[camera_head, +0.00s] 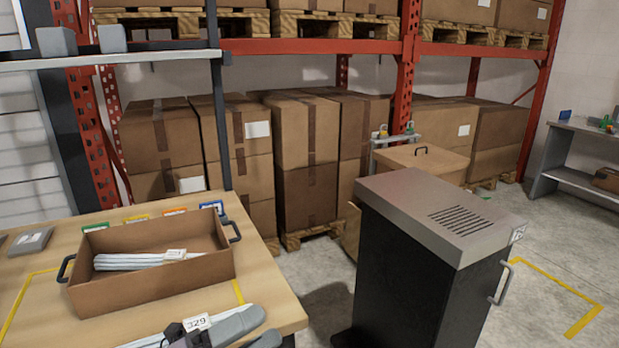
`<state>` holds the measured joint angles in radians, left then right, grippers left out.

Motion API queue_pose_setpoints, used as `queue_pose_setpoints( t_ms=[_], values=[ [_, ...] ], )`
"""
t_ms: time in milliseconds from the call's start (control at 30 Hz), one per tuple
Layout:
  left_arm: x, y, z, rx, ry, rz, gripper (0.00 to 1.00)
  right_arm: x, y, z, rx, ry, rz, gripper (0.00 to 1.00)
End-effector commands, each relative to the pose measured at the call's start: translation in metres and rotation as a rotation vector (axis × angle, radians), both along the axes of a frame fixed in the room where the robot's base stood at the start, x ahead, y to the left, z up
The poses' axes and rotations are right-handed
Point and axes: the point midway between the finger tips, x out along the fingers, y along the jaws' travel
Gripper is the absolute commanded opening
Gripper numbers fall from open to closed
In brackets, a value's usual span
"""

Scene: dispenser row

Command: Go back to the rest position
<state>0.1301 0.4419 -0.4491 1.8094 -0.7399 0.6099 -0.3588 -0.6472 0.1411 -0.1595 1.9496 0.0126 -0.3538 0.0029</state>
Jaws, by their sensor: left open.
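My left gripper (250,333) is low in the head view, over the front right part of the wooden table (262,285). Its two grey fingers are apart. A white bundle with a numbered tag (197,322) shows right beside the gripper, partly cut off by the frame's lower edge; I cannot tell whether it touches the fingers. A brown tray (160,287) with dark handles stands on the table behind it. A similar white bundle (130,261) with a tag lies in the tray. My right gripper is not in view.
A dark cabinet (405,272) with a grey slotted top stands right of the table. Coloured label holders (174,211) line the table's back. Red racking (405,70) with cartons (310,135) is behind. Open floor (560,245) lies at the right.

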Motion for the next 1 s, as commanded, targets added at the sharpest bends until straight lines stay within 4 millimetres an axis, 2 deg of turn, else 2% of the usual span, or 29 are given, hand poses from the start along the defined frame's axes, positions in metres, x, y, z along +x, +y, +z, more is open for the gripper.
queue_pose_setpoints(
  t_ms=[33, 167, 267, 367, 400, 500, 600, 700, 800, 1000],
  values=[
    [0.002, 0.009, -0.012, -0.092, 0.133, 0.064, 0.67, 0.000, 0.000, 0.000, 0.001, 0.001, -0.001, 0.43],
    [0.007, 0.038, -0.052, -0.309, 0.472, 0.234, 0.67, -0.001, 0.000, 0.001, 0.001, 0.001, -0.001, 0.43],
    [0.000, 0.063, -0.096, -0.466, 0.741, 0.369, 0.67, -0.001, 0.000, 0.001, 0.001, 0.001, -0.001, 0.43],
    [-0.020, 0.087, -0.147, -0.618, 1.010, 0.505, 0.67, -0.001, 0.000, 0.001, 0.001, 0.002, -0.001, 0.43],
    [-0.032, 0.095, -0.167, -0.674, 1.115, 0.558, 0.67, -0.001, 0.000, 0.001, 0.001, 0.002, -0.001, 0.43],
    [-0.066, 0.111, -0.213, -0.801, 1.351, 0.681, 0.67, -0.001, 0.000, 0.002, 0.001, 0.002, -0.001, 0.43],
    [-0.099, 0.120, -0.246, -0.895, 1.530, 0.777, 0.67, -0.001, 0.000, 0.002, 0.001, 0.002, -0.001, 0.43],
    [-0.123, 0.124, -0.266, -0.953, 1.645, 0.839, 0.67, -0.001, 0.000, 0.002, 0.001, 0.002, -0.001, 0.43],
    [-0.135, 0.126, -0.274, -0.982, 1.700, 0.870, 0.67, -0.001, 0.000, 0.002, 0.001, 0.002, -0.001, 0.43],
    [-0.137, 0.126, -0.276, -0.988, 1.711, 0.875, 0.67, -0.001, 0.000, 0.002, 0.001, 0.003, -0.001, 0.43]
  ],
)
